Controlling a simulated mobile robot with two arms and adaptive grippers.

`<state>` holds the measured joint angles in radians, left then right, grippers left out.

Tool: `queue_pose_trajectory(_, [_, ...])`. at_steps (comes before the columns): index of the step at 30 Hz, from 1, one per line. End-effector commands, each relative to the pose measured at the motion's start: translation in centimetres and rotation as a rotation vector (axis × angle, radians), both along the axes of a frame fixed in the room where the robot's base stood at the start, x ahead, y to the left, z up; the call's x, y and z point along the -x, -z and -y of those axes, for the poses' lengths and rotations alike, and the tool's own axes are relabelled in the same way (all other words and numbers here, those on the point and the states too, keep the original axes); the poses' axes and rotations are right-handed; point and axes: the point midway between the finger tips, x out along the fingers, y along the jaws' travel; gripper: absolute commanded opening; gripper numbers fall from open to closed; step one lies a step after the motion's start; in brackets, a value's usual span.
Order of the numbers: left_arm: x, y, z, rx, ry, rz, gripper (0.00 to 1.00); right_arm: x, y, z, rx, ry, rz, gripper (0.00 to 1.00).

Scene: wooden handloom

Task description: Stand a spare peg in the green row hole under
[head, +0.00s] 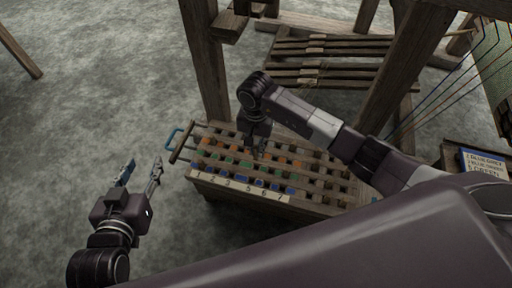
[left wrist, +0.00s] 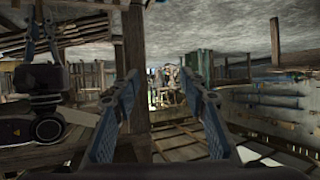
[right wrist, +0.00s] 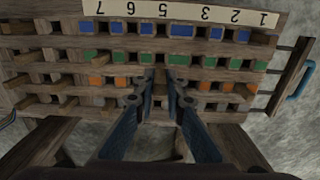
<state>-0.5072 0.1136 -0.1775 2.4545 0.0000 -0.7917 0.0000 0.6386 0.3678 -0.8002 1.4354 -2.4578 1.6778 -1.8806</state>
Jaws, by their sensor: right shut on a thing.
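The wooden peg board (head: 318,196) has rows of square holes with blue, green and orange marks and a number strip (right wrist: 180,12) along its near edge. The green row (right wrist: 209,62) runs between the blue row (right wrist: 181,30) and the orange row (right wrist: 225,87). My right gripper (head: 258,153) points down over the middle of the board. In the right wrist view its fingertips (right wrist: 163,78) are close together near the green row, shut on a peg that is mostly hidden between them. My left gripper (head: 141,172) is open and empty, off the board's left side; its spread fingers also show in the left wrist view (left wrist: 165,85).
A blue handle (head: 173,137) sticks out at the board's left end. Loom posts (head: 207,65) and a rack of slats (head: 325,60) stand behind. Grey floor is open on the left.

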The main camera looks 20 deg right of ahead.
Motion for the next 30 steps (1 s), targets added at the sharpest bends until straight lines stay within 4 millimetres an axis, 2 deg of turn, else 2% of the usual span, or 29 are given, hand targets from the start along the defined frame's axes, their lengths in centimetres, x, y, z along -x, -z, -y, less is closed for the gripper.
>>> queue_pose_trajectory(10, [-2.5, -6.2, 1.5, 0.073, 0.019, 0.296, 0.40, 0.1, 2.0, 0.0, 0.000, 0.000, -0.001, 0.01])
queue_pose_trajectory(21, [-2.6, -13.2, 2.4, 0.152, 0.038, 0.605, 0.40, 0.0, 3.7, 0.0, 0.000, 0.000, 0.000, 0.01])
queue_pose_trajectory(25, [-2.3, -14.8, 2.5, 0.171, 0.041, 0.677, 0.40, 0.0, 4.0, 0.0, 0.000, -0.001, 0.000, 0.01])
queue_pose_trajectory(30, [-2.0, -15.9, 2.6, 0.184, 0.044, 0.723, 0.40, 0.0, 4.2, 0.0, -0.001, -0.001, -0.001, 0.01])
